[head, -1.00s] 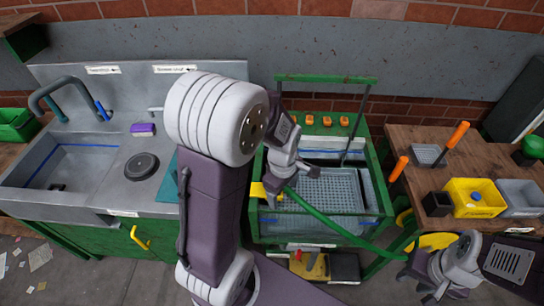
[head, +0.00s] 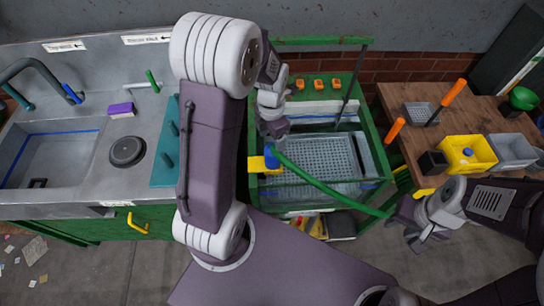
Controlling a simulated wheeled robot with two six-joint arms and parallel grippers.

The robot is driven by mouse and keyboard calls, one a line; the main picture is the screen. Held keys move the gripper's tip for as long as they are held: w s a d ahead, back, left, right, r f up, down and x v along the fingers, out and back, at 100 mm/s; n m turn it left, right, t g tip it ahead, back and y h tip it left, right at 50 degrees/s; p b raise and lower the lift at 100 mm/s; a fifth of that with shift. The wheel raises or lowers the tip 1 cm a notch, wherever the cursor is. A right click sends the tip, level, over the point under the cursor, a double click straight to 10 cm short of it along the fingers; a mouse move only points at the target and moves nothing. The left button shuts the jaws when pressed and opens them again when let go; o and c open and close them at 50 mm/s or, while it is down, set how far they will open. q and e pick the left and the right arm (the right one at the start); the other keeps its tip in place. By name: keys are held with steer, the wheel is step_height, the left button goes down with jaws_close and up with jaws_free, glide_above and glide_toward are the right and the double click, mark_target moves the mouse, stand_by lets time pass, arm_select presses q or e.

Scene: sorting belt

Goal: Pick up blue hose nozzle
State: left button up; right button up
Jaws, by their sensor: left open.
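The blue hose nozzle (head: 271,158) is at the end of a green hose (head: 325,190), at a yellow holder (head: 257,165) on the left edge of the green-framed wash basin. My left gripper (head: 273,134) is open, just above the nozzle. I cannot tell whether its fingers touch the nozzle. My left forearm hides the area left of it. My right gripper (head: 413,238) is low at the right, near the hose's lower end, with its fingers apart and nothing seen between them.
A steel sink (head: 60,160) stands at the left with a purple sponge (head: 121,110) and a black disc (head: 127,151). A wooden table (head: 400,100) at the right holds a yellow bin (head: 468,154), grey trays and orange-handled tools. The wash basin (head: 330,165) has a grid tray.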

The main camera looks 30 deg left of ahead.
mark_target(273, 146)
arm_select(q)
steer(key=f, duration=0.3)
steer(key=shift+s+d+f, duration=0.15)
steer(key=shift+d+f, duration=0.05)
steer(key=shift+d, duration=0.1)
steer(key=shift+a+f, duration=0.15)
steer(key=shift+f, duration=0.2)
steer(key=f, duration=0.4)
steer(key=shift+s+d, duration=0.15)
steer(key=shift+d, duration=0.15)
steer(key=shift+f, duration=0.45)
steer(key=c, duration=1.6)
step_height(273, 146, up, 10)
steer(key=shift+r+p, duration=0.1)
steer(key=shift+p, duration=0.25)
steer(key=o, duration=1)
steer(key=shift+c, duration=0.2)
steer(key=c, duration=0.6)
